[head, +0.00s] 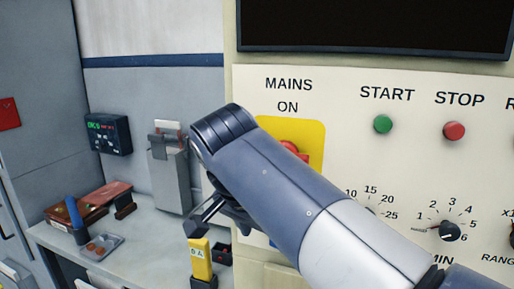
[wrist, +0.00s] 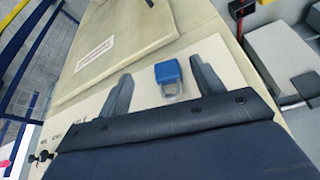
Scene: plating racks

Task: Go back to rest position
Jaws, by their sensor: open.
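My gripper (head: 207,212) is open in the head view, at the end of my arm, in front of the cream control panel's left edge. In the wrist view my gripper (wrist: 161,70) shows two dark fingers spread apart. A blue padlock-like object (wrist: 168,71) with a metal loop appears between the fingers against the cream panel (wrist: 215,55). I cannot tell how far it is from the fingertips; neither finger appears closed on it. In the head view my arm crosses the panel (head: 345,80) and partly hides the red mains switch (head: 290,147) on its yellow plate (head: 312,133).
A grey bench (head: 140,235) at left holds a blue upright item (head: 74,212), a small tray (head: 101,247) and reddish-brown boxes (head: 105,193). A yellow block (head: 200,262) stands below my gripper. A grey wall box (head: 170,180) and a display (head: 108,134) are behind.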

